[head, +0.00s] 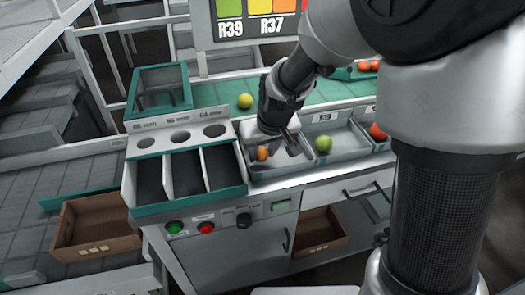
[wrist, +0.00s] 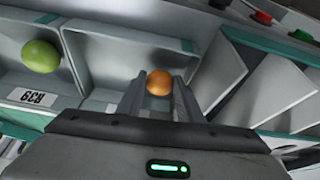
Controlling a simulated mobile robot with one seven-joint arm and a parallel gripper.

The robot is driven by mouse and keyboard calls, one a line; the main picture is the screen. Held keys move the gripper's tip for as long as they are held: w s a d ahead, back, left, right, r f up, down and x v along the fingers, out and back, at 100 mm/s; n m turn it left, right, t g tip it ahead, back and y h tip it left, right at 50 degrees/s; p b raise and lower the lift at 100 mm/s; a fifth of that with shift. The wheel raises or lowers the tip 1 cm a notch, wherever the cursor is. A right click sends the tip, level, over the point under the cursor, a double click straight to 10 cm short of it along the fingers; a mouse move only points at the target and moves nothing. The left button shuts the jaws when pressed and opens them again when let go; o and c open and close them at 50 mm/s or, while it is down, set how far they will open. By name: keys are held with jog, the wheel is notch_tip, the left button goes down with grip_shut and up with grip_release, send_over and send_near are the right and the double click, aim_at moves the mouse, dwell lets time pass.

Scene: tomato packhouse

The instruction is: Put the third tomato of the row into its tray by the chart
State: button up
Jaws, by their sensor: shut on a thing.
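My gripper (head: 276,146) reaches down into the leftmost tray (head: 282,171) of the row in the head view. It is shut on an orange tomato (head: 262,153). In the wrist view the orange tomato (wrist: 159,84) sits between the two fingertips (wrist: 159,92), inside the grey walls of the tray (wrist: 110,62). I cannot tell whether the tomato touches the tray floor. The colour chart (head: 258,22) stands behind, with R39 under green and R37 near yellow and orange; my arm hides its right part.
A green tomato (head: 323,144) lies in the neighbouring tray, labelled R39 (wrist: 33,97) in the wrist view. A red tomato (head: 377,132) is in the tray farther right. A yellow-green tomato (head: 245,101) lies on the green belt. A sorting box (head: 186,185) with dark slots stands left.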

jog(key=shift+f+b, duration=0.55)
jog(key=shift+f, duration=0.1)
dwell(0.4)
jog(key=o, duration=0.8)
jog(key=shift+c, duration=1.4)
jog(key=shift+r+p, duration=2.65)
jog(key=shift+r, duration=0.95)
